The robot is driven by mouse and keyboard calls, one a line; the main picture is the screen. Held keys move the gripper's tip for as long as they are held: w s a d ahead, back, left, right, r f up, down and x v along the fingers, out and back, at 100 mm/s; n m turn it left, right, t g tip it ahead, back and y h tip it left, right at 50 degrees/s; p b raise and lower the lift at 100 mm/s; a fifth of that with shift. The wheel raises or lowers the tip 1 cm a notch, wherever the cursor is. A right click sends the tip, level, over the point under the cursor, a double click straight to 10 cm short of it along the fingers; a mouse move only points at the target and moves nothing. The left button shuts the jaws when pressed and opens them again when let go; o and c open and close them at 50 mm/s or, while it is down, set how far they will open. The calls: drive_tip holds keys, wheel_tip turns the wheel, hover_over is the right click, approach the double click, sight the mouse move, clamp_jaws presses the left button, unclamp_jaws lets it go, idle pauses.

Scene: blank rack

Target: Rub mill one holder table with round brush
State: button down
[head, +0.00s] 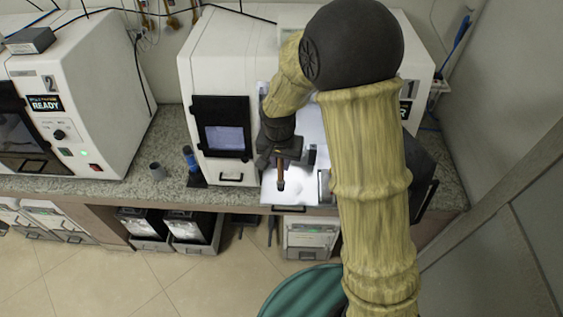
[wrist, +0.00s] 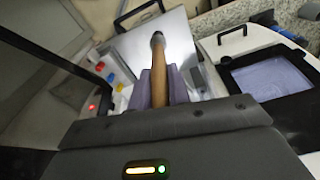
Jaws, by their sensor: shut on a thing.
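My gripper (head: 281,160) is shut on the round brush (head: 281,174), which has a brown wooden handle and a dark round end. The brush also shows between the finger pads in the wrist view (wrist: 159,85), its dark end pointing away from the gripper. Mill one (head: 222,58) is the white machine behind my gripper, partly hidden by my arm. A pale, brightly lit plate, apparently its holder table (head: 300,193), lies below the brush; it also shows in the wrist view (wrist: 182,50). I cannot tell whether the brush touches it.
A black-framed window panel (head: 221,127) stands left of the plate. A blue-topped item (head: 191,160) and a grey cup (head: 157,170) stand on the speckled counter (head: 120,185). Mill two (head: 95,75) is at left. Black bins (head: 190,228) sit below, and a teal round thing (head: 300,295) is nearer.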

drive_tip(key=shift+s+r, duration=0.1)
drive_tip(key=shift+r, duration=0.5)
drive_tip(key=shift+d+r+p, duration=0.2)
drive_tip(key=shift+p, duration=0.2)
drive_tip(key=shift+d, duration=0.1)
